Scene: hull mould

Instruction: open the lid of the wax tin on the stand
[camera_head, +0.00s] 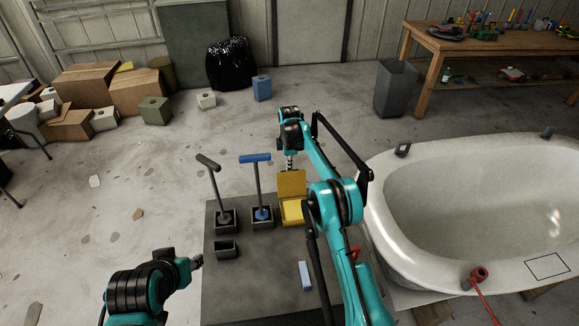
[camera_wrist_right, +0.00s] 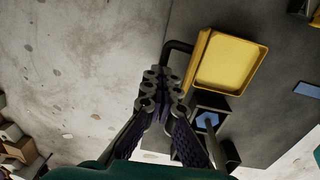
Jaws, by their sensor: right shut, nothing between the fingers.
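The yellow wax tin (camera_head: 292,212) stands on the dark grey stand (camera_head: 235,290). Its lid (camera_head: 291,184) is raised and stands up at the back edge of the tin. In the right wrist view a yellow shallow part of the tin (camera_wrist_right: 228,65) shows its hollow side, with a dark bent handle (camera_wrist_right: 177,47) beside it. My right gripper (camera_head: 290,166) is shut and empty, just behind the raised lid; in the wrist view its fingers (camera_wrist_right: 160,82) are together near the handle. I cannot tell whether they touch it. My left gripper (camera_head: 197,262) is low at the stand's left edge, its fingers too small to read.
A grey-handled tool (camera_head: 208,162) and a blue-handled tool (camera_head: 255,158) stand upright in dark holders left of the tin. An empty-looking dark holder (camera_head: 227,249) and a light blue block (camera_head: 305,275) are nearer. A white tub-shaped mould (camera_head: 400,240) borders the right side.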

